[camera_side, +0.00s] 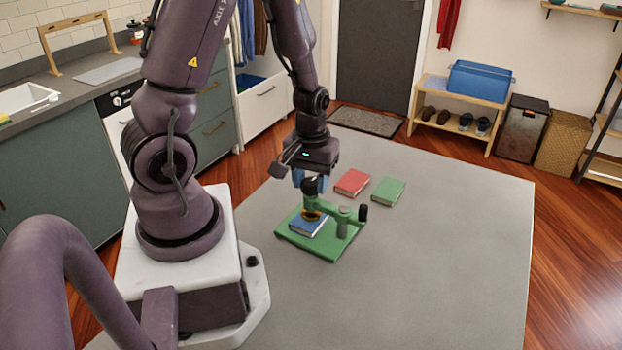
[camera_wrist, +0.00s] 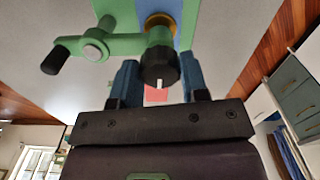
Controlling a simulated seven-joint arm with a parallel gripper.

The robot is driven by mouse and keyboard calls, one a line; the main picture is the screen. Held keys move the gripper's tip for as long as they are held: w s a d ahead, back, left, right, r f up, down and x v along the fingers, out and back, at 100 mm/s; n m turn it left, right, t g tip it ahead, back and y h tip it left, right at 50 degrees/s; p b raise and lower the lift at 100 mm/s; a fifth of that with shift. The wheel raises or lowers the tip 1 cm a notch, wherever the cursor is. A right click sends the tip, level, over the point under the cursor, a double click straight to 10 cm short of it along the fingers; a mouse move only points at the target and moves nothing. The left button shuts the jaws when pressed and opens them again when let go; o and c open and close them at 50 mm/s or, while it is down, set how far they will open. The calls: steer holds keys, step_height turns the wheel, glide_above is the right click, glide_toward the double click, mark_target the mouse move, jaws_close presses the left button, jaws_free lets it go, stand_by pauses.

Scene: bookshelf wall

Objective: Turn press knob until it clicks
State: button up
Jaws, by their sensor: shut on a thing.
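A blue book (camera_side: 300,226) lies on the base under the brass pressing part (camera_side: 312,215). The black press knob (camera_side: 311,185) stands on top of the arm; its white mark faces the lower edge in the wrist view (camera_wrist: 160,68). My gripper (camera_side: 311,183) is above the press, with its blue fingers on either side of the knob, shut on it. The fingers (camera_wrist: 159,70) partly hide the knob in the side view.
A red book (camera_side: 352,183) and a green book (camera_side: 388,191) lie on the grey table (camera_side: 440,260) behind and right of the press. The table's right and front areas are clear. A kitchen counter (camera_side: 75,95) runs along the left.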

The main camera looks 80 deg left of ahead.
mark_target(311, 181)
steer(key=m, duration=0.5)
steer(key=shift+a+m, duration=0.1)
steer(key=shift+m, duration=0.2)
steer(key=m, duration=0.5)
steer(key=shift+m, duration=0.3)
steer(key=o, duration=0.9)
steer(key=shift+o, duration=0.2)
step_height(311, 181, up, 13)
